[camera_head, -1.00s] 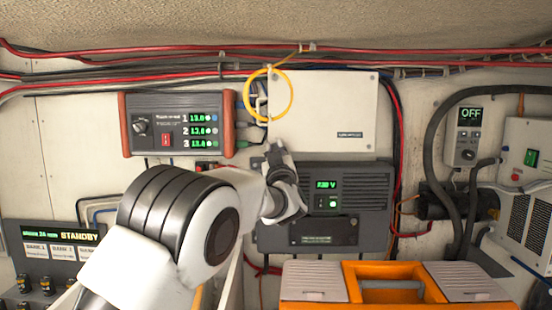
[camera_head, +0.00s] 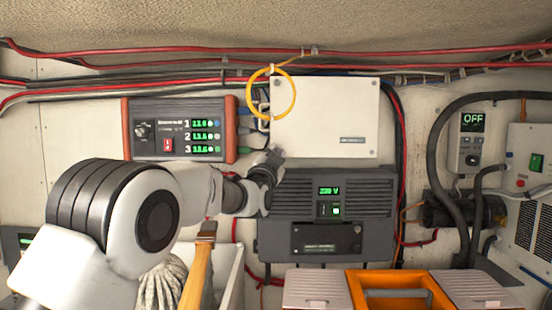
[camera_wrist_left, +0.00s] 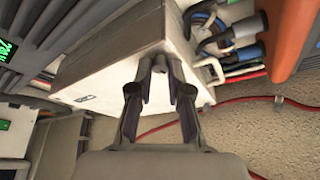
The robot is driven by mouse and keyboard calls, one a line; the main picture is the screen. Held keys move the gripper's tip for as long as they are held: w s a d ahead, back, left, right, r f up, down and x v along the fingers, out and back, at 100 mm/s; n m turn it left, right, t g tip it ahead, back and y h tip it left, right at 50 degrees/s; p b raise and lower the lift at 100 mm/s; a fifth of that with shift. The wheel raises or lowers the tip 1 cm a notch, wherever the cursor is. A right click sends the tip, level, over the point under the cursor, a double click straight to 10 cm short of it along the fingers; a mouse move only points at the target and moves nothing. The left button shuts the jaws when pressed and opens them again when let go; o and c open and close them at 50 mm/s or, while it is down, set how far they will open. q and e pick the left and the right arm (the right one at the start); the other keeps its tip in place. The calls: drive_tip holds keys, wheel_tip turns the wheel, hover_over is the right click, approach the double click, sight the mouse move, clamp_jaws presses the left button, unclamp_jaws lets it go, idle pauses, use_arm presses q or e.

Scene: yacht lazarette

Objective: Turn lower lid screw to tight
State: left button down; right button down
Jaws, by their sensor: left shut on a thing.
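The pale box (camera_head: 340,118) on the wall has a flat lid with small corner screws. It also shows in the left wrist view (camera_wrist_left: 110,75). My left gripper (camera_head: 272,156) is at the box's lower left corner. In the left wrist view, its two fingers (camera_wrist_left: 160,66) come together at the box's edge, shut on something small. The lower lid screw is hidden behind the fingertips, at the corner where they close. My right gripper is in neither view.
A yellow cable loop (camera_head: 271,93) hangs over the box's left edge. A red-ended display unit (camera_head: 178,155) is left of it, and a dark grey unit (camera_head: 330,200) is just below. An orange toolbox (camera_head: 395,278) stands at the front. Red and black cables run above.

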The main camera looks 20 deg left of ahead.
use_arm(q)
drive_tip(key=shift+a+r+m+h, duration=0.15)
drive_tip(key=shift+m+h, duration=0.15)
drive_tip(key=shift+m, duration=0.4)
drive_tip(key=shift+d+r+m+h, duration=0.15)
drive_tip(key=shift+m+h, duration=0.15)
drive_tip(key=shift+m, duration=0.4)
drive_tip(key=shift+a, duration=0.1)
drive_tip(key=c, duration=1.1)
unclamp_jaws()
drive_tip(key=shift+f, duration=0.2)
drive_tip(key=v, duration=1.2)
drive_tip(key=shift+r, duration=0.2)
